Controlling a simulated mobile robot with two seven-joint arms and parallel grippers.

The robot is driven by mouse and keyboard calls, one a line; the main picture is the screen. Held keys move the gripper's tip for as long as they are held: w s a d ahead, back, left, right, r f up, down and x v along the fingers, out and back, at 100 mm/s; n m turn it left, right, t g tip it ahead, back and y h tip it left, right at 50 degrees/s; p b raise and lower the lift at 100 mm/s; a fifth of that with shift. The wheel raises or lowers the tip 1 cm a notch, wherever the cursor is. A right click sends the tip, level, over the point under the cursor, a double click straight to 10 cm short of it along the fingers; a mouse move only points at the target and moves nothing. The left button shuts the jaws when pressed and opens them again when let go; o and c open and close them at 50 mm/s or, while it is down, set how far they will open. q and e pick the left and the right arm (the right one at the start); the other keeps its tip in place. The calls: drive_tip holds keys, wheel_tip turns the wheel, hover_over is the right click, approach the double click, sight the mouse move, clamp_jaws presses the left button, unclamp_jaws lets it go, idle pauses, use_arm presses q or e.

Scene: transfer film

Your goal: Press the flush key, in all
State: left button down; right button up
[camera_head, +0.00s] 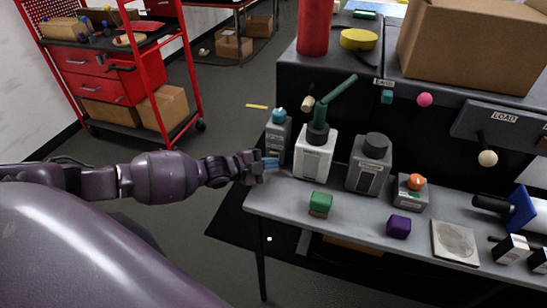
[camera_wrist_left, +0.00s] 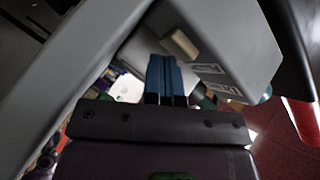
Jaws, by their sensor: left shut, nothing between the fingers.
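My left gripper (camera_head: 270,163) reaches in from the left, shut and empty, with its blue fingertips at the bench's left end beside a grey box with a teal knob (camera_head: 279,136). In the left wrist view the shut blue fingers (camera_wrist_left: 165,78) point at a grey labelled housing (camera_wrist_left: 225,45). A beige key (camera_wrist_left: 180,43) sticks out of it, just beyond the fingertips and a little to the right. I cannot tell whether they touch. The labels are too blurred to read, so I cannot confirm which key is the flush key. My right gripper is not in view.
The bench (camera_head: 280,196) also carries a white device with a green lever (camera_head: 316,158), a grey device with a dark cap (camera_head: 368,178), an orange-button box (camera_head: 412,190), a green block (camera_head: 320,203) and a purple block (camera_head: 399,227). A red cart (camera_head: 120,80) stands behind left.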

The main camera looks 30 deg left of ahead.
use_arm(q)
drive_tip(key=shift+s+d+p, duration=0.2)
drive_tip(key=shift+s+p, duration=0.4)
drive_tip(key=shift+s, duration=0.2)
drive_tip(key=shift+s, duration=0.15)
drive_tip(key=shift+s+d+r+p, duration=0.1)
drive_tip(key=shift+s+d+p, duration=0.05)
drive_tip(key=shift+s+p, duration=0.35)
drive_tip(key=shift+s+d+r+p, duration=0.1)
drive_tip(key=shift+s+p, duration=0.35)
drive_tip(key=shift+s+d+f+p, duration=0.1)
drive_tip(key=shift+s+d+p, duration=0.1)
drive_tip(key=shift+s+p, duration=0.65)
drive_tip(key=shift+s+d, duration=0.1)
drive_tip(key=shift+s, duration=0.35)
drive_tip(key=shift+f, duration=0.1)
